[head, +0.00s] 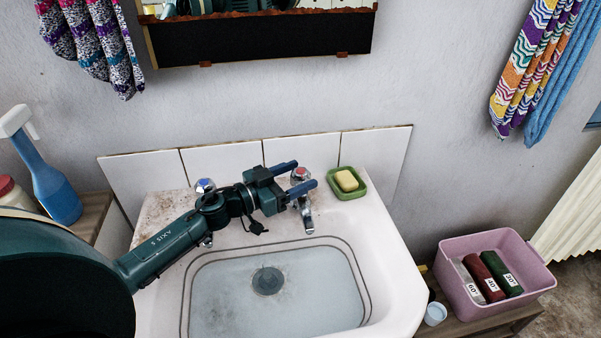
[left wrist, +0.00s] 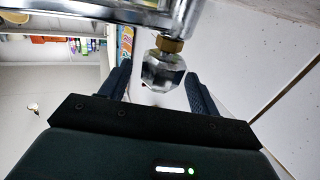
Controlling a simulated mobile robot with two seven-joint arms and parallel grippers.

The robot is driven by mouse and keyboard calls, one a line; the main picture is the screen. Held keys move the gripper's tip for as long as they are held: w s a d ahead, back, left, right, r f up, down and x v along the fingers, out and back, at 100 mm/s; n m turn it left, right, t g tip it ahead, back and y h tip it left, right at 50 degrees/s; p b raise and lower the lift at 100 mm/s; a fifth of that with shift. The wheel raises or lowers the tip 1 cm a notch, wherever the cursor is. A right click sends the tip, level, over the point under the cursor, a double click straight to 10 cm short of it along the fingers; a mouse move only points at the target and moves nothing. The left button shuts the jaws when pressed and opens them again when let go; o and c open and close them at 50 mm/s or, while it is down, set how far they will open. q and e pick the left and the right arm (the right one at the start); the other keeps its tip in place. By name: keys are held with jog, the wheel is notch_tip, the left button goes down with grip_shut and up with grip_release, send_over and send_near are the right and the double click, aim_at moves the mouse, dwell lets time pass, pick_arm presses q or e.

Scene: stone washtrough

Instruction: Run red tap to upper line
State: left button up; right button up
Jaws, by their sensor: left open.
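The red tap (head: 301,174) stands at the back right of the washbasin (head: 385,250), its chrome spout pointing forward over the bowl. My left gripper (head: 293,178) is open, with its two blue fingers on either side of the red tap's knob. In the left wrist view, a clear faceted knob (left wrist: 163,72) with a brass collar sits between the open fingers; contact cannot be told. Two dark lines (head: 367,287) run around the bowl wall. Pale bluish water (head: 325,290) appears to lie inside them, over the drain (head: 267,281). No stream from the spout is discernible.
The blue tap (head: 205,186) is at the back left, partly behind my left arm. A green soap dish (head: 361,191) with yellow soap (head: 346,180) sits close right of the red tap. A pink bin (head: 539,272) with rolls and a small white cup (head: 435,314) stand right of the basin.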

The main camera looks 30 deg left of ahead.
pick_arm(q)
jog(key=shift+w+d, duration=0.35)
jog(key=shift+w, duration=0.25)
